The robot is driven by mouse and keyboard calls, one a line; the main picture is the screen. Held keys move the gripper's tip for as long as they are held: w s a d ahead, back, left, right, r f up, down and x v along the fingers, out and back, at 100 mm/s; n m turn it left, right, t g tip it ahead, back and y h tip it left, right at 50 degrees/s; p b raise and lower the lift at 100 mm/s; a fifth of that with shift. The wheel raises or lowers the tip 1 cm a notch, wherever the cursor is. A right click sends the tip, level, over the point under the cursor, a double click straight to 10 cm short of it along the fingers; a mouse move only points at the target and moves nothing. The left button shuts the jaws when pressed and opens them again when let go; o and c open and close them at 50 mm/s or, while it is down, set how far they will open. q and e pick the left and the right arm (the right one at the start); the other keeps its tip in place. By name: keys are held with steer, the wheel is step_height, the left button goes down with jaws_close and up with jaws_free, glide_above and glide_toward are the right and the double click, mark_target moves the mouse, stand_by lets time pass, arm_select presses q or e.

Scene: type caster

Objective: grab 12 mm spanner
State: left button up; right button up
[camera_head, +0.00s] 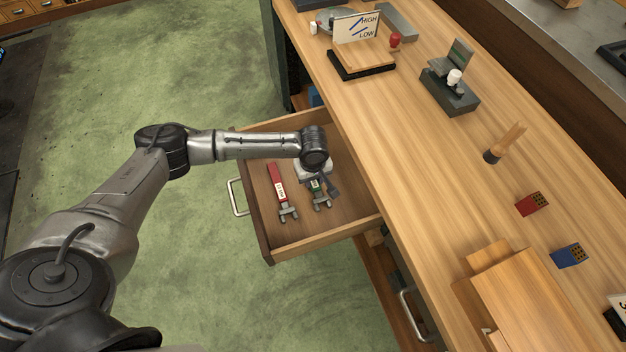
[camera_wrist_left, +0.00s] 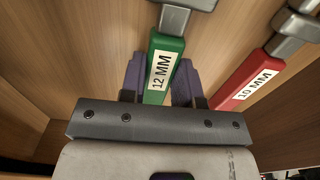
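The 12 mm spanner has a green handle with a white "12 MM" label and a grey metal head. It lies in the open drawer in the head view (camera_head: 317,188), partly hidden under my left gripper (camera_head: 320,180). In the left wrist view its handle (camera_wrist_left: 165,62) runs between the two purple-grey fingers of my left gripper (camera_wrist_left: 159,85). The fingers are close beside the handle, one on each side. I cannot tell whether they press on it. My right gripper is in neither view.
A red-handled spanner (camera_head: 279,187) lies to the left of the green one in the drawer (camera_head: 262,222). The red handle is at the right in the left wrist view (camera_wrist_left: 247,80). Drawer walls enclose the spanners. The wooden bench (camera_head: 430,170) rises to the right.

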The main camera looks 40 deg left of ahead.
arm_select(q)
steer(key=c, duration=0.4)
